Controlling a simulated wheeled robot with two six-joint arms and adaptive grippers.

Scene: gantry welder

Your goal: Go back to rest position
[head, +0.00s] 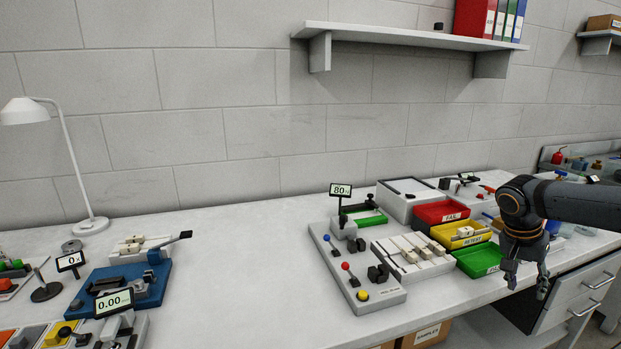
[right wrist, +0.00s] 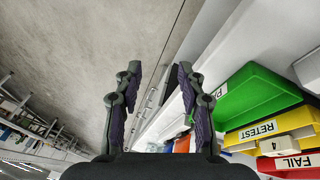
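My right gripper (head: 526,282) hangs at the right, by the bench's front edge, its fingers pointing down. In the right wrist view its two fingers (right wrist: 158,75) stand apart with nothing between them. The gripper is just right of the green tray (head: 482,258) and does not appear to touch it. My left gripper and left arm are not in the head view.
The yellow RETEST tray (head: 461,234) holds pale blocks, and the red FAIL tray (head: 441,213) is behind it. A grey test fixture (head: 372,297) stands left of the trays. Drawers (head: 582,290) are below the bench at right. Bare bench (head: 240,270) lies between the stations.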

